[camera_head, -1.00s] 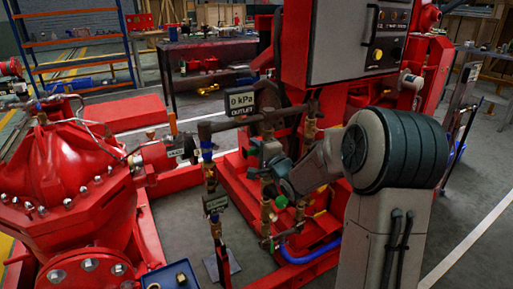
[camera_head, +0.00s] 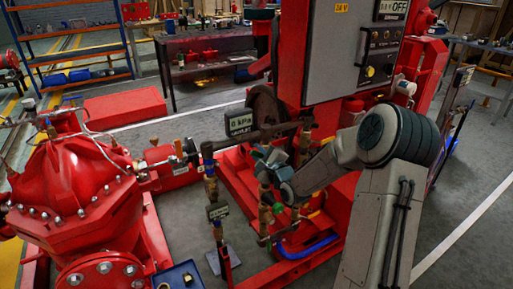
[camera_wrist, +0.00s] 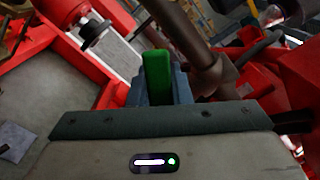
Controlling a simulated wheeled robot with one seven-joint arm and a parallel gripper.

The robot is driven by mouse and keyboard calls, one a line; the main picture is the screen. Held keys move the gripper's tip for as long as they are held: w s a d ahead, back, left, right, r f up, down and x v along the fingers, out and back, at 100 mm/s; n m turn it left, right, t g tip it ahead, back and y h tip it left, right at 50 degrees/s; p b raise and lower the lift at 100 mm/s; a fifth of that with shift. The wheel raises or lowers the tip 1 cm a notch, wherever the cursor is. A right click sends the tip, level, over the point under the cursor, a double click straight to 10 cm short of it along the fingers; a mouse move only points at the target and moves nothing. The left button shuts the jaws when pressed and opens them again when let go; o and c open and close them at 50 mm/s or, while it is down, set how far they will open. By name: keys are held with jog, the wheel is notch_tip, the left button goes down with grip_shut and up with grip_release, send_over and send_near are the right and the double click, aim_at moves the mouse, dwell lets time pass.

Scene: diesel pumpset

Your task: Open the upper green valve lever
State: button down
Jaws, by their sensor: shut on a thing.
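The upper green valve lever (camera_wrist: 157,75) stands upright between the fingers of my gripper (camera_wrist: 160,90) in the wrist view, with its green end showing past the fingertips. My gripper is shut on it. In the head view my gripper (camera_head: 263,156) is at the upper part of the vertical brass and dark pipe run, and it hides the lever there. A second green part (camera_head: 278,208) shows lower on the same pipework, below my gripper.
A gauge sign reading 0 kPa (camera_head: 240,121) stands just behind the dark horizontal pipe (camera_head: 225,142). A red pump (camera_head: 75,195) is at left, a grey control cabinet (camera_head: 345,50) behind. A blue hose (camera_head: 308,248) curves low by the red frame. Grey floor is open at right.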

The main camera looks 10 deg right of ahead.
jog(key=shift+d+r+m+p, duration=0.15)
jog(key=shift+d+m+p, duration=0.05)
jog(key=shift+m+p, duration=0.1)
jog(key=c, duration=1.3)
grip_release()
